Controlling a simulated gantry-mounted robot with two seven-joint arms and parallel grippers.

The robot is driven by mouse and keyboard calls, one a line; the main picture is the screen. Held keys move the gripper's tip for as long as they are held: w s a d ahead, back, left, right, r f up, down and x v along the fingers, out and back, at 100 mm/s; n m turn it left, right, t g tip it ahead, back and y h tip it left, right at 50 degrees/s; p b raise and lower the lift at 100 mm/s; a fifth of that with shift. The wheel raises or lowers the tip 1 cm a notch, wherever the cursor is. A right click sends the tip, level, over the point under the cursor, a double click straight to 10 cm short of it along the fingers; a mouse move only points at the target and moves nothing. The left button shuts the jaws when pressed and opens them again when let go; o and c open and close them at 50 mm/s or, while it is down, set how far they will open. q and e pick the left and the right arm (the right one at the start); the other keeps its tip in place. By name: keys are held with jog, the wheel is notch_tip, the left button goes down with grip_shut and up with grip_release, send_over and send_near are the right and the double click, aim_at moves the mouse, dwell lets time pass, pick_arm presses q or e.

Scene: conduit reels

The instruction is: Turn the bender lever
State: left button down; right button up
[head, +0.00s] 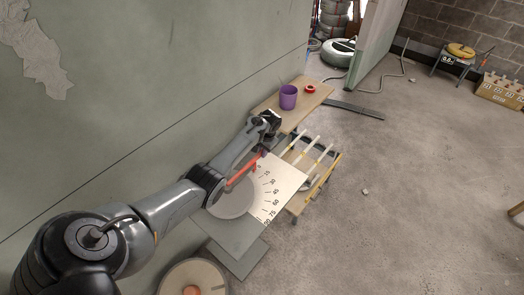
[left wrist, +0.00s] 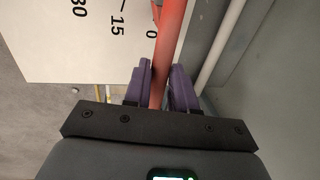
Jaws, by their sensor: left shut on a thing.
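The bender lever is a red bar (head: 243,170) that runs out over the grey round disc (head: 232,203) of the bender. A white scale plate (head: 278,186) marked in degrees lies beside the disc. My left gripper (head: 263,152) is at the lever's outer end. In the left wrist view the red lever (left wrist: 170,45) passes between the two purple fingers of the gripper (left wrist: 164,80), which are shut on it. The lever lies by the 0 mark of the scale. The arm hides part of the disc and lever. My right gripper is in neither view.
A wooden board with a purple cup (head: 288,97) and a red tape roll (head: 310,89) stands behind. A low rack with white conduits (head: 309,152) is right of the bender. A green wall (head: 130,80) runs close on the left. The concrete floor at right is mostly clear.

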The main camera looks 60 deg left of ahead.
pick_arm(q)
jog(key=shift+d+r+p, duration=0.15)
jog(key=shift+d+p, duration=0.15)
jog(key=shift+p, duration=0.2)
jog(key=s+d+m+t+p, duration=0.1)
jog(key=d+m+p, duration=0.7)
jog(key=d+p, duration=0.6)
jog(key=shift+d+p, duration=0.25)
jog(key=shift+p, duration=0.1)
jog(key=c, duration=0.9)
grip_release()
